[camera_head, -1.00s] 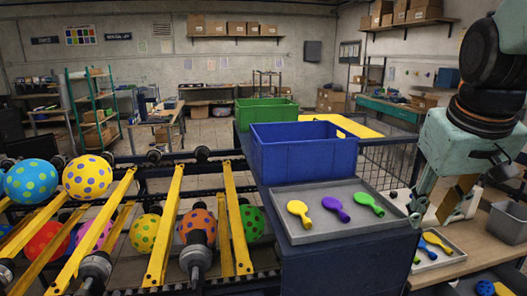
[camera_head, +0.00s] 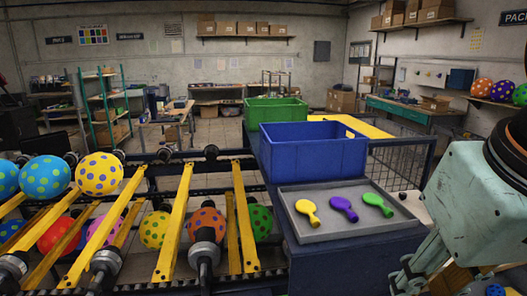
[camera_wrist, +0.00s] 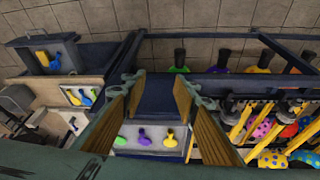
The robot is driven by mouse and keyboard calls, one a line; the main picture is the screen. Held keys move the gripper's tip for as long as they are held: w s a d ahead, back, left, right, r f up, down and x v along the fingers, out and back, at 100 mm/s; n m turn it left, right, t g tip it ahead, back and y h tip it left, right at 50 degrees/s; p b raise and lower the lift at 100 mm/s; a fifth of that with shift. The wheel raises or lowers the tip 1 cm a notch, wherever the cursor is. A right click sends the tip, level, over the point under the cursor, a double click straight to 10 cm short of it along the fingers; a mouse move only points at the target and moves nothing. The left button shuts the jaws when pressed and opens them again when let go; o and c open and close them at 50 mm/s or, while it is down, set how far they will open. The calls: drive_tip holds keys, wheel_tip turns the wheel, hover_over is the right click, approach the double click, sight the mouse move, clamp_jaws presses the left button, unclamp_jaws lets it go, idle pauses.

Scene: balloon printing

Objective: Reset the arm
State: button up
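My gripper (camera_wrist: 158,88) is open and empty in the wrist view, its two brown-padded fingers wide apart. A grey tray (camera_head: 330,233) on a dark blue stand holds a yellow deflated balloon (camera_head: 307,212), a purple one (camera_head: 344,208) and a green one (camera_head: 377,204). The tray (camera_wrist: 150,155) also shows in the wrist view, beyond and below the fingers, with the balloons lying apart from them. In the head view my arm fills the lower right corner, and its fingertips are largely cut off or hidden.
A blue crate (camera_head: 310,152) and a green crate (camera_head: 276,111) stand behind the tray. Yellow rails (camera_head: 175,225) with several dotted balls are at left. In the wrist view, a second tray (camera_wrist: 82,96) with balloons lies on a bench at left. Dotted balls (camera_head: 501,91) sit on a right shelf.

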drive_tip(key=shift+s+a+f, duration=0.15)
drive_tip(key=shift+s+a, duration=0.15)
drive_tip(key=shift+s, duration=0.3)
drive_tip(key=shift+s+a+f, duration=0.1)
drive_tip(key=shift+s+a, duration=0.15)
drive_tip(key=shift+s, duration=0.4)
drive_tip(key=shift+s+a+f, duration=0.15)
drive_tip(key=shift+s+a, duration=0.15)
drive_tip(key=shift+s, duration=0.3)
